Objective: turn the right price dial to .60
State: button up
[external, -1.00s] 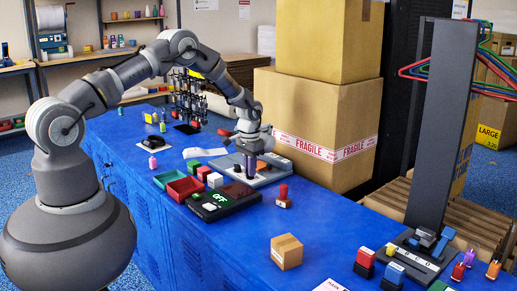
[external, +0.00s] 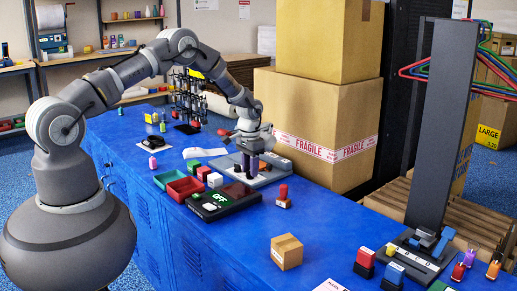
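My gripper (external: 250,176) points down over a grey panel (external: 272,175) at the back of the blue table, in front of the cartons. Its two dark fingers show with a narrow gap between them, their tips at or just above the panel. The price dials are too small or hidden behind the gripper to make out, so I cannot tell whether the fingers are around one. No dial reading is legible.
Red trays (external: 185,189) and small blocks (external: 203,173) stand left of the panel. A red-handled stamp (external: 283,196) is to its right. A small carton (external: 287,251) sits nearer the front. Large stacked cartons (external: 310,105) rise close behind. The blue table (external: 225,247) has clear room at the front.

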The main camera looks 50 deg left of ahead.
notch_tip(320, 180, up, 8)
jog(key=shift+f+p, duration=0.2)
jog(key=shift+p, duration=1)
